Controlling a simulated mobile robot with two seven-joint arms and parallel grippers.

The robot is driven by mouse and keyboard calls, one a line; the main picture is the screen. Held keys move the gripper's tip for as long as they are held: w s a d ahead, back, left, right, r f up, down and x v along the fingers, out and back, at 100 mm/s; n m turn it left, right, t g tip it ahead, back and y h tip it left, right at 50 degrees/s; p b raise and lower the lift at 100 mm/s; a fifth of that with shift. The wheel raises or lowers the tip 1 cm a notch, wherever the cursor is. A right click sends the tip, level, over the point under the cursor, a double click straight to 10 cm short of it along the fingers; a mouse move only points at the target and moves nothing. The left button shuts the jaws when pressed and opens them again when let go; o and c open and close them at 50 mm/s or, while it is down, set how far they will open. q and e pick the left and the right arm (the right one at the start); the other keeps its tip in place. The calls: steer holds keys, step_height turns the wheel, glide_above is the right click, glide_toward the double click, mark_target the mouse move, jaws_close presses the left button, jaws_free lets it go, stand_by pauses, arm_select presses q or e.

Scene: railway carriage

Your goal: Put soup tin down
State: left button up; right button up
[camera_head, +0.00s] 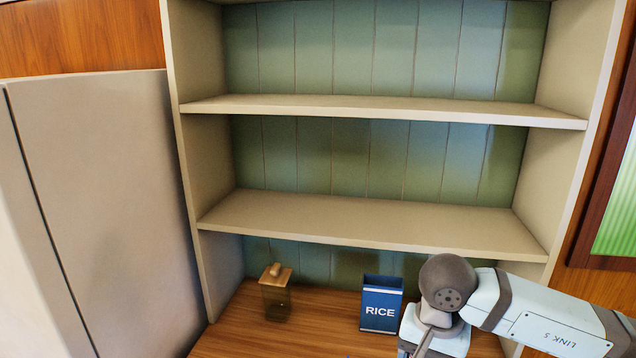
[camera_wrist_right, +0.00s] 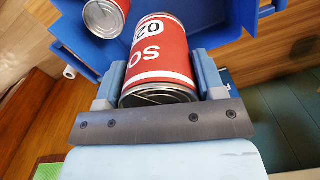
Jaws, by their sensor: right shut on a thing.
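In the right wrist view, a red soup tin (camera_wrist_right: 160,62) with white bands and a metal rim sits between the fingers of my right gripper (camera_wrist_right: 157,80). The gripper is shut on it. The tin's far end lies over or in a blue crate-like thing (camera_wrist_right: 212,20); I cannot tell if it touches it. In the head view my right arm comes in from the right, and the gripper and tin are hidden below the frame's bottom edge. My left gripper is in neither view.
A second red tin (camera_wrist_right: 103,14) shows near the blue walls. In the head view, a blue rice box (camera_head: 381,308) and a glass jar with a wooden lid (camera_head: 276,294) stand on the wooden counter (camera_head: 325,318). The middle shelf (camera_head: 370,218) and upper shelf (camera_head: 380,108) are empty.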

steer(key=d+f+n+p, duration=0.3)
steer(key=d+n, duration=0.2)
steer(key=d, duration=0.2)
steer(key=shift+s+f, duration=0.15)
steer(key=shift+s, duration=0.1)
steer(key=shift+d, duration=0.1)
steer(key=shift+p, duration=0.3)
